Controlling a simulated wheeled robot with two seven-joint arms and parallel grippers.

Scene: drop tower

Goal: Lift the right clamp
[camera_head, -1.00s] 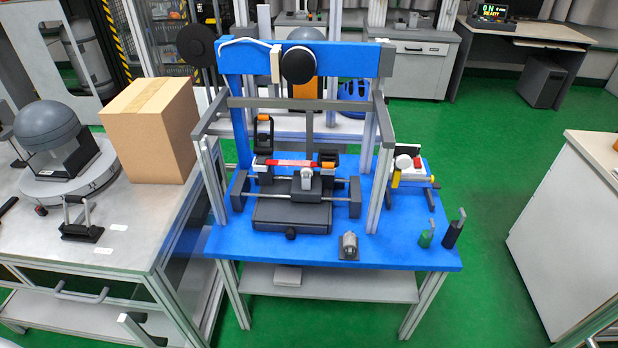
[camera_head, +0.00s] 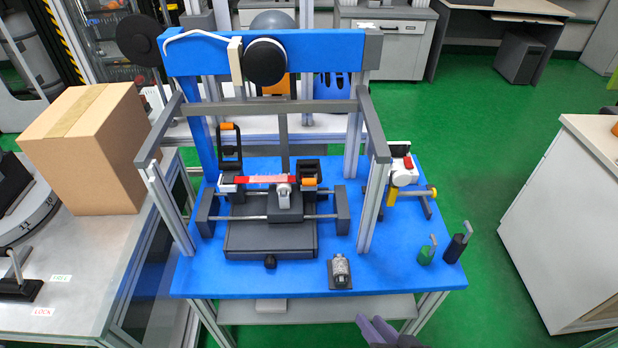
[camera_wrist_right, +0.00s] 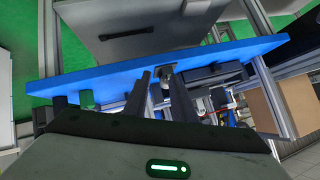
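The right clamp (camera_head: 309,175) is a black bracket with an orange tip, lowered at the right end of a red and white bar (camera_head: 268,179). The left clamp (camera_head: 230,148) is a black loop with an orange top, standing upright at the bar's other end. My right gripper (camera_head: 378,328) is at the bottom of the head view, in front of the blue table and well short of the right clamp. In the right wrist view its two dark fingers (camera_wrist_right: 160,92) are apart, with nothing held. My left gripper is not in view.
The blue table (camera_head: 225,285) carries the tower frame, whose right post (camera_head: 372,200) stands right of the clamp. A metal cylinder on a stand (camera_head: 340,271) is near the front edge. A green holder (camera_head: 427,252) and a dark holder (camera_head: 457,243) stand at the right.

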